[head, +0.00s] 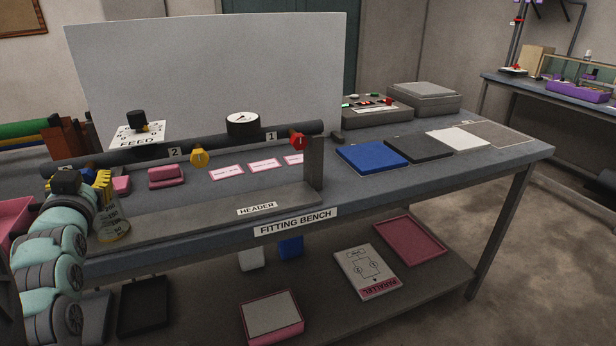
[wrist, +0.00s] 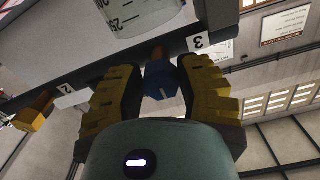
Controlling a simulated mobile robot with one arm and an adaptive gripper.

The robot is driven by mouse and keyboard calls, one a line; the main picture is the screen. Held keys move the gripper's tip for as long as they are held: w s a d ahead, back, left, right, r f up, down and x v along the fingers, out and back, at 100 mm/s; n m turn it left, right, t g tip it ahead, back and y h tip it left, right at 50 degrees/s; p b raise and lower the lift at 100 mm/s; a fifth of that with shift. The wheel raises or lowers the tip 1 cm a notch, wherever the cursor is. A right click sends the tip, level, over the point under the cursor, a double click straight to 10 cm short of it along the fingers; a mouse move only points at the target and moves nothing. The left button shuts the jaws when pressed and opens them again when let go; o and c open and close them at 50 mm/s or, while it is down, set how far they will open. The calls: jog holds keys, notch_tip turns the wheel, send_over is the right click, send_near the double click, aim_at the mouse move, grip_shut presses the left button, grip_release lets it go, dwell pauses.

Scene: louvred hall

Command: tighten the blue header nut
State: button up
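In the wrist view the blue header nut (wrist: 160,82) sits on a copper-coloured stub under the dark header pipe, beside label 3 (wrist: 198,42). My gripper (wrist: 159,85) has its yellow fingers spread on either side of the nut, with a narrow gap visible on the left. The right finger is very close to the nut; contact there is unclear. In the head view my gripper (head: 103,186) is at the pipe's left end and largely hides the nut. The header pipe (head: 225,143) also carries a yellow nut (head: 199,158) by label 2 and a red nut (head: 298,140) by label 1.
A round gauge (head: 243,123) and a FEED plate (head: 139,134) stand by the pipe. A marked cylinder (head: 113,229) stands close to my gripper. A metal post (head: 314,165) supports the pipe's right end. Blue, dark and pale mats lie at right.

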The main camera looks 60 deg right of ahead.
jog(key=o, duration=0.4)
jog(key=shift+r, duration=0.1)
jog(key=p+v, duration=0.1)
jog(key=v, duration=0.6)
jog(key=shift+p, duration=0.3)
jog(key=shift+w, duration=0.1)
